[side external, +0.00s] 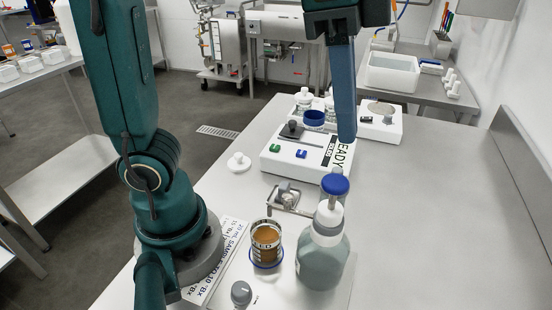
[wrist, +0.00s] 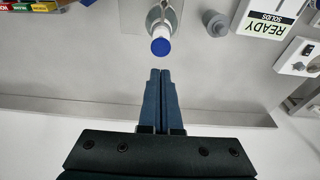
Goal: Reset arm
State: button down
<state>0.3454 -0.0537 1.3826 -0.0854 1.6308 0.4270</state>
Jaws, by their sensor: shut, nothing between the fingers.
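My gripper (wrist: 160,73) shows in the wrist view with its two dark blue fingers closed together and nothing between them. I cannot tell the exact height of the fingertips above the bench.
A jar of amber liquid (side external: 266,243) stands left of the bottle, beside a grey knob (side external: 241,293). The white READY station (side external: 285,165) holds several small items. A white device (side external: 379,124) stands behind. The bench's right side (side external: 440,220) is clear up to a raised back edge (side external: 530,170).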

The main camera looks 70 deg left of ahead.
jog(key=shift+r, duration=0.35)
jog(key=s+a+f+n+t+y, duration=0.1)
jog(key=s+a+f+n+t, duration=0.3)
jog(key=a+f+n, duration=0.5)
notch_tip(320, 180, down, 2)
jog(key=shift+a+f+y, duration=0.15)
jog(key=shift+f+y, duration=0.1)
jog(key=shift+y, duration=0.05)
